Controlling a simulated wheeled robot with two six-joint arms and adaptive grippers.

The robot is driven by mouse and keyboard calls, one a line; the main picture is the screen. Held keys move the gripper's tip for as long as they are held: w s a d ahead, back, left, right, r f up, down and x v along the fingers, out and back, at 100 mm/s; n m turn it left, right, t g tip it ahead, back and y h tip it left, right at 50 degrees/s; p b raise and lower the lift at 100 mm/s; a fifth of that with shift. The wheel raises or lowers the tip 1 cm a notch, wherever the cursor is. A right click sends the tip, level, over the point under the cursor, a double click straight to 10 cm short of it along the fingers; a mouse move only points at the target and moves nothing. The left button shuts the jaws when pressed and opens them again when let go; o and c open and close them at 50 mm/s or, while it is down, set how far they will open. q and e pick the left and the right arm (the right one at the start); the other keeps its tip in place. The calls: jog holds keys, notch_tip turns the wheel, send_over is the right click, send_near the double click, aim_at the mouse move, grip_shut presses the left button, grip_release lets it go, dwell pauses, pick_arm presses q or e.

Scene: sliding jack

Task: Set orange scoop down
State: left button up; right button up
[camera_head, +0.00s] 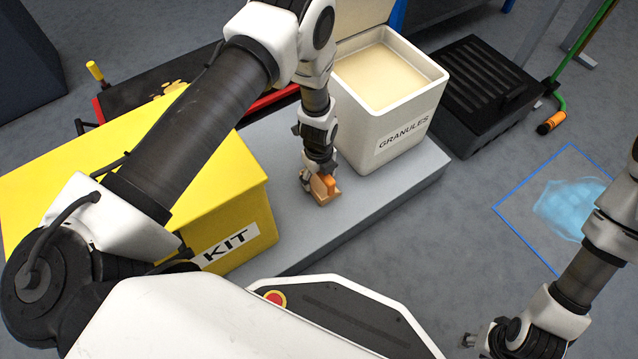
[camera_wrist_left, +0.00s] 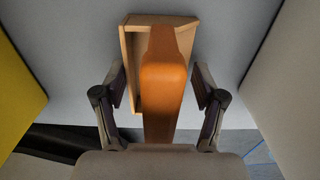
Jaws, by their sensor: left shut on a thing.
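The orange scoop (camera_head: 325,186) is at the grey bench (camera_head: 395,195), between the yellow kit box and the white granules bin. In the left wrist view the scoop's orange handle (camera_wrist_left: 163,85) stands between my finger pads, with a tan, open box-like part (camera_wrist_left: 131,60) beyond it. My left gripper (camera_head: 318,180) reaches down from above and is shut on the scoop. The scoop is low, at or just above the bench top; contact is hard to tell. My right gripper (camera_head: 478,342) is at the lower right edge, away from the scoop; its fingers are unclear.
The yellow kit box (camera_head: 245,215) stands left of the scoop. The granules bin (camera_head: 385,145) stands behind and right of it. A black ribbed case (camera_head: 490,85) is farther right. A blue-outlined floor square (camera_head: 530,190) holds a blue patch (camera_head: 570,208). Bench top right of the scoop is clear.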

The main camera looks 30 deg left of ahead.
pick_arm(q)
jog(key=shift+r, duration=0.15)
jog(key=shift+c, duration=0.6)
jog(key=o, duration=1.3)
notch_tip(320, 180, up, 12)
jog(key=p, duration=0.6)
jog(key=shift+p, duration=0.4)
